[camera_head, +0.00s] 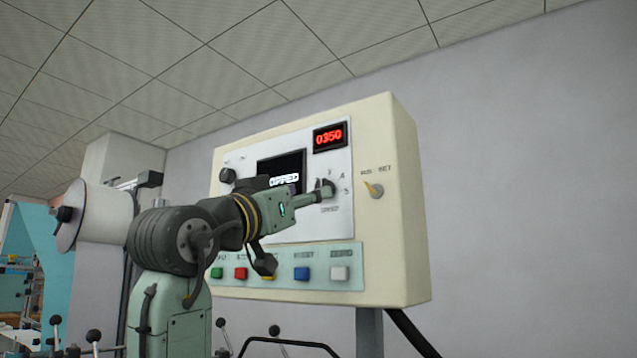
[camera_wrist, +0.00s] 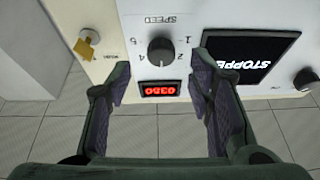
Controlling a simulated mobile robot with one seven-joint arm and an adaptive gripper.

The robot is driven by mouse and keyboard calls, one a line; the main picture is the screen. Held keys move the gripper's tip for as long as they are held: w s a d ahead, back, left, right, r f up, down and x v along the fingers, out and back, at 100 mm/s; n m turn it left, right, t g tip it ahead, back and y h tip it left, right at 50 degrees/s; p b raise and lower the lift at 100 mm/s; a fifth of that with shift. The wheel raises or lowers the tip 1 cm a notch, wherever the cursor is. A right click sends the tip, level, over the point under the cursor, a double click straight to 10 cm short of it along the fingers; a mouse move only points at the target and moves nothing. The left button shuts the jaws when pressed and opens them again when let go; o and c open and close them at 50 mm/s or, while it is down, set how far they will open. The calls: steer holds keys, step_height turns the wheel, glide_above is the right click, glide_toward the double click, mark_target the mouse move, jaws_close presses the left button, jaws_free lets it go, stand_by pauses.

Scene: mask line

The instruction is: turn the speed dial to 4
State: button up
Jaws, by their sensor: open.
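The speed dial (camera_wrist: 161,51) is a dark round knob on the white panel face, with numbers around it and a SPEED label. The wrist view shows it upside down. Contact cannot be told.
A red display (camera_head: 330,136) reads 0350 above the dial. A dark screen (camera_wrist: 243,57) reading STOPPED is beside it. A yellow selector (camera_head: 374,190) sits to the right. Coloured buttons, including a blue one (camera_head: 302,273), line the lower panel. Another knob (camera_head: 227,175) is at upper left.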

steer(key=p+x, duration=0.1)
steer(key=x, duration=0.4)
steer(key=shift+w+p, duration=0.1)
steer(key=shift+p, duration=0.2)
steer(key=shift+c, duration=0.6)
jaws_close()
steer(key=shift+m, duration=0.5)
steer(key=m+g+h, duration=0.1)
steer(key=m, duration=0.3)
steer(key=m+g+h, duration=0.1)
steer(key=m+g, duration=0.1)
steer(key=m, duration=0.2)
steer(key=m+g+h, duration=0.2)
steer(key=m, duration=0.2)
steer(key=shift+w+a+r+m, duration=0.2)
steer(key=shift+a+m, duration=0.1)
steer(key=shift+a, duration=0.1)
steer(key=shift+g, duration=0.3)
